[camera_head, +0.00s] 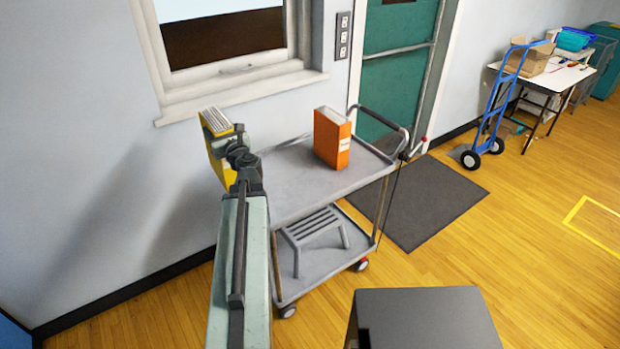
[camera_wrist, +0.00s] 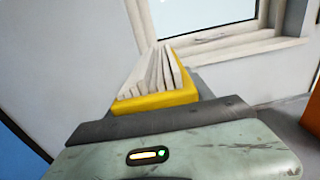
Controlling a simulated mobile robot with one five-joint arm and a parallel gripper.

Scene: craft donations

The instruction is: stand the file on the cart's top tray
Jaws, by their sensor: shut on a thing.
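A yellow file (camera_head: 217,160) with pale pages is held up at the left end of the cart, near the wall under the window. My gripper (camera_head: 240,158) is shut on it; the fingertips are partly hidden by the arm. In the wrist view the yellow file (camera_wrist: 155,102) stands out ahead with its page edges showing. The cart's top tray (camera_head: 290,195) is grey and lies to the right of the file. An orange file (camera_head: 332,138) stands upright on the tray toward its right end. I cannot tell how high the yellow file is above the tray.
The tray is bare left of the orange file. A grey step stool (camera_head: 315,230) sits on the cart's lower shelf. A dark mat (camera_head: 430,200) lies before the green door (camera_head: 395,75). A blue hand truck (camera_head: 492,115) and a cluttered table (camera_head: 545,80) stand at the right.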

